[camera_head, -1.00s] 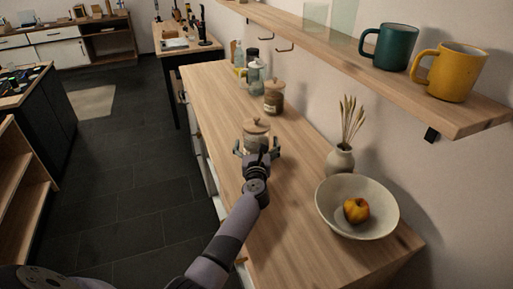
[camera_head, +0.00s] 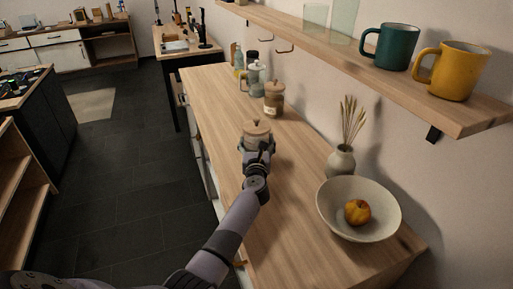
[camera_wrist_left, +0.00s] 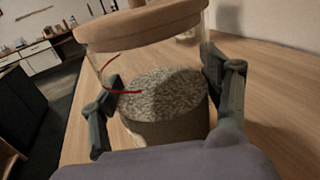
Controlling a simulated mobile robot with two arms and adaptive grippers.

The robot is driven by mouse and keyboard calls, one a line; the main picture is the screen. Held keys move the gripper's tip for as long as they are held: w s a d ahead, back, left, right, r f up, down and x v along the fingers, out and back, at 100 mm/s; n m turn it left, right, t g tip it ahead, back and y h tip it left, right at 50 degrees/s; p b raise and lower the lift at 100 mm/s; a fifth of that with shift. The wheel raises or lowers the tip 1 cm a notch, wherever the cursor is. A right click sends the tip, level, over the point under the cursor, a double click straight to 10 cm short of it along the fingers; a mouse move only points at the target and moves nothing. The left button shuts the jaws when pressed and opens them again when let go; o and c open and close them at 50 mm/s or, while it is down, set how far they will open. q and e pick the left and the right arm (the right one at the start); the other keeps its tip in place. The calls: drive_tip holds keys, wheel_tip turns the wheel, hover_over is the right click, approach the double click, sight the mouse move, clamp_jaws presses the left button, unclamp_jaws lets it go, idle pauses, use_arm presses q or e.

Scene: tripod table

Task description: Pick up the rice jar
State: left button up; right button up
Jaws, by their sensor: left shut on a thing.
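The rice jar (camera_head: 257,132) is a clear jar with a round wooden lid and knob, upright at the counter's middle. In the left wrist view the jar (camera_wrist_left: 165,100) fills the centre, with pale speckled grains inside and a red curved line on its glass. My left gripper (camera_head: 257,146) is shut on the jar, one finger on each side of it, as the left wrist view also shows (camera_wrist_left: 165,90). The gripper hides the jar's lower part in the head view, and I cannot tell if it touches the counter. My right gripper is not in view.
A second lidded jar (camera_head: 274,98), a glass pot (camera_head: 256,76) and bottles stand farther back on the wooden counter (camera_head: 215,100). A vase (camera_head: 341,160) and a bowl (camera_head: 335,218) with an apple (camera_head: 357,212) stand at the right. A shelf (camera_head: 400,75) with mugs hangs above.

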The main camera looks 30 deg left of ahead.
use_arm(q)
drive_tip(key=c, duration=0.9)
drive_tip(key=shift+r, duration=0.15)
